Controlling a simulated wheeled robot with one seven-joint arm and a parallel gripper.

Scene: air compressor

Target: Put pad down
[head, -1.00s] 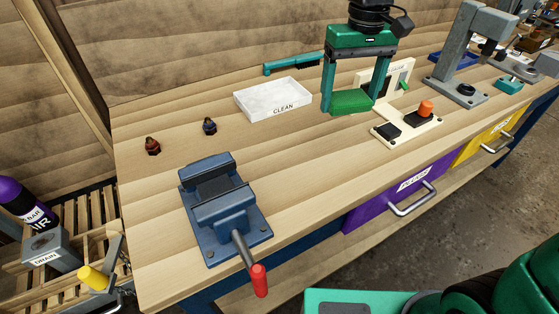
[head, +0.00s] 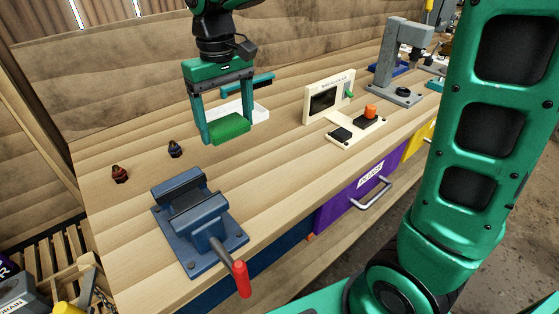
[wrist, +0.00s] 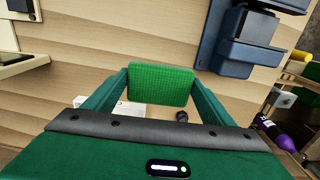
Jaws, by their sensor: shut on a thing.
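The green pad (head: 230,130) is between the two fingers of my gripper (head: 227,126). My gripper is shut on it and appears to hold it above the wooden bench, in front of the white tray. The height of the gap to the bench is hard to judge. In the wrist view the pad (wrist: 160,85) shows as a flat textured green rectangle between the finger ends, with bare bench beyond it. My gripper partly hides the white tray (head: 262,112).
A blue vise (head: 198,222) with a red-tipped handle stands at the front of the bench (head: 130,215). Two small plugs, red-brown (head: 119,174) and dark blue (head: 175,149), stand left of my gripper. A cream tester (head: 328,98) stands to the right. Bench between them is clear.

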